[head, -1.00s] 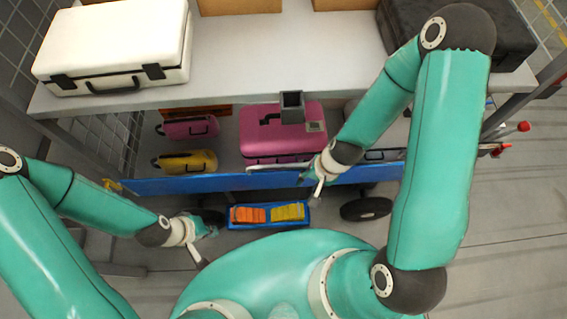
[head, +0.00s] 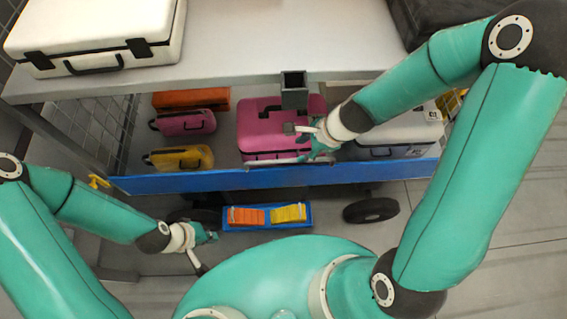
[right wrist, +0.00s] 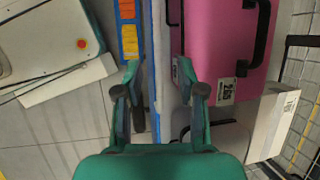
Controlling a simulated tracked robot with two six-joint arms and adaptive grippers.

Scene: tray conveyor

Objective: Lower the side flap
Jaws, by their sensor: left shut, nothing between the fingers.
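The side flap (head: 190,182) is a long blue panel along the cart's lower front. It stands upright below the lower shelf's cases, and a pale bar (head: 272,162) runs along its top edge. In the right wrist view its blue edge (right wrist: 148,50) runs between my fingers, seen from above. My right gripper (head: 318,150) is at the flap's top edge, right of the middle, in front of the pink case. Its fingers (right wrist: 158,75) are apart, and I cannot tell whether they touch the flap. My left gripper (head: 212,237) is shut and empty, low at the left, away from the flap.
A pink case (head: 272,122) stands behind the flap, with a grey case (head: 388,150) to its right and smaller cases to its left. A blue tray (head: 308,214) with orange and yellow blocks lies below. A yellow lever (head: 98,181) is at the flap's left end.

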